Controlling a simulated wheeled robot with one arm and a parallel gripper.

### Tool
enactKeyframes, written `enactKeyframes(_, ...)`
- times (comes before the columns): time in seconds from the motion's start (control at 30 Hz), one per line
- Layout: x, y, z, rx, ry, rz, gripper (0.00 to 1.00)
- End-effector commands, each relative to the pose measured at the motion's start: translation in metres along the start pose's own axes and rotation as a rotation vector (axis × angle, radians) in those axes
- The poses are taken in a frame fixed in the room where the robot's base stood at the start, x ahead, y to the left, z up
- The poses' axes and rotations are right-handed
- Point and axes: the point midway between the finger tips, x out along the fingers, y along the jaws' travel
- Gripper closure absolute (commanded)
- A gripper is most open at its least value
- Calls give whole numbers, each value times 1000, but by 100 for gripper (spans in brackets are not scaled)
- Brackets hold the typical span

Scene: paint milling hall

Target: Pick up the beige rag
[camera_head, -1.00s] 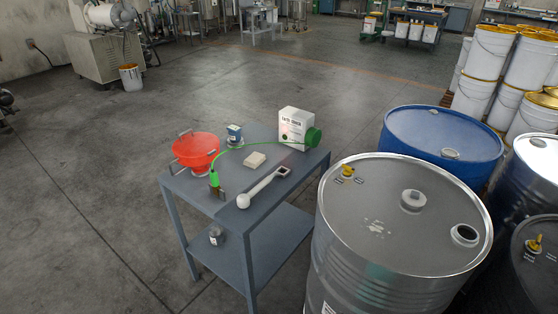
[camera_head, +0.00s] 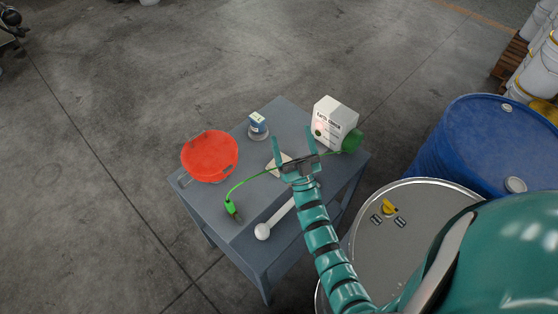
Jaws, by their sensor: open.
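The beige rag (camera_head: 272,168) lies on the grey table (camera_head: 247,221), near the middle of its top. My gripper's dark palm and green fingers cover part of it. My gripper (camera_head: 293,144) is open, its two fingers spread and pointing away over the table just by the rag. Nothing shows between the fingers but table top. Whether the gripper touches the rag or hovers above it, I cannot tell.
A red bowl-like funnel (camera_head: 209,157) stands at the left, a blue-labelled can (camera_head: 258,124) behind. A white box (camera_head: 333,119) with a green round part (camera_head: 352,141) stands right. A green cord (camera_head: 237,187) crosses near my gripper. A white ladle-like tool (camera_head: 263,231) lies in front. Drums (camera_head: 470,140) stand right.

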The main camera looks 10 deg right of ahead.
Motion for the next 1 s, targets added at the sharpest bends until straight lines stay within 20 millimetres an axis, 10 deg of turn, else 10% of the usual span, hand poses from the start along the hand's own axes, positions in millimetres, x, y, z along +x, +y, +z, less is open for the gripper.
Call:
enactKeyframes(0.5, 79, 33, 187, 205, -757, 165, 16)
enactKeyframes(1.0, 75, 59, 238, 349, -1394, 612, 16)
